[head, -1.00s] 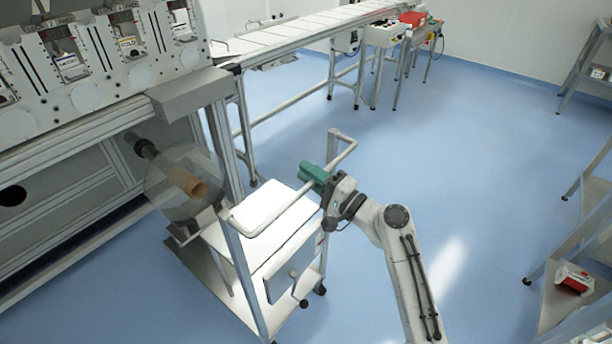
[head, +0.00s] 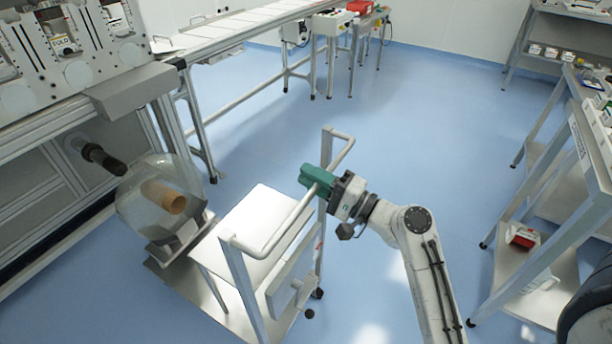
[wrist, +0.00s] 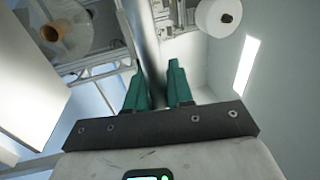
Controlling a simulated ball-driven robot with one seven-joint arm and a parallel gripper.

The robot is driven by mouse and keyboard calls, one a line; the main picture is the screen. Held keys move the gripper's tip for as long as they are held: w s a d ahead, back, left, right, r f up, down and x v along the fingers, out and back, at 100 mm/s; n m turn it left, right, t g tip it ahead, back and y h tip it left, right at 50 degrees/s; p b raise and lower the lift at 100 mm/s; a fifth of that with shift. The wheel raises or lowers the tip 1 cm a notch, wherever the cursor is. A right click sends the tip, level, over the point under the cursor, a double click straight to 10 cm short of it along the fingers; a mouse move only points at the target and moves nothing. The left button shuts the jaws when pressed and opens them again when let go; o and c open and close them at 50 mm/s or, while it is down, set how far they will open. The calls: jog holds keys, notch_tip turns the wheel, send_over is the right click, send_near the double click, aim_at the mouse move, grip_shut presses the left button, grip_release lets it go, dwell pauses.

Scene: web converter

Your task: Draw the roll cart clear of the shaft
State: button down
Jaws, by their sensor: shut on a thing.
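The roll cart (head: 233,262) is a metal trolley with a white handle bar (head: 285,222) and upright posts. A clear roll with a brown core (head: 163,197) sits at its far left end, beside the machine. The dark shaft (head: 97,155) sticks out of the machine frame; in the head view its tip appears just short of the roll. My gripper (head: 318,182) has green fingers shut on the handle bar. In the wrist view the fingers (wrist: 157,88) stand on both sides of the bar, and the roll (wrist: 62,32) shows at upper left.
The web machine (head: 60,100) stands along the left, with a conveyor table (head: 215,35) behind. Shelving (head: 540,220) with a red-and-white box (head: 524,237) stands at the right. Blue floor (head: 400,130) is open behind and right of the cart.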

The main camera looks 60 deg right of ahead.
jog(key=shift+f, duration=0.1)
jog(key=c, duration=1.1)
grip_release()
jog(key=s+f+b, duration=0.2)
jog(key=s, duration=0.8)
jog(key=shift+s+d, duration=0.2)
jog(key=shift+s, duration=0.1)
jog(key=w+a+f+n+g+y+p, duration=0.3)
jog(key=a+f+n+g+y, duration=0.1)
jog(key=a+f+n+g, duration=0.75)
jog(key=s+a+f+n+g+h+p, duration=0.1)
jog(key=s+a+f+n+g+h, duration=0.1)
jog(key=s+n+g, duration=0.1)
jog(key=s+a+f+n+g+h+p, duration=0.1)
jog(key=s+a+f+n+g+h, duration=0.1)
jog(key=s, duration=0.4)
jog(key=a+n+g+h, duration=0.1)
jog(key=g, duration=0.1)
jog(key=shift+s+f+g, duration=0.3)
jog(key=shift+g, duration=0.05)
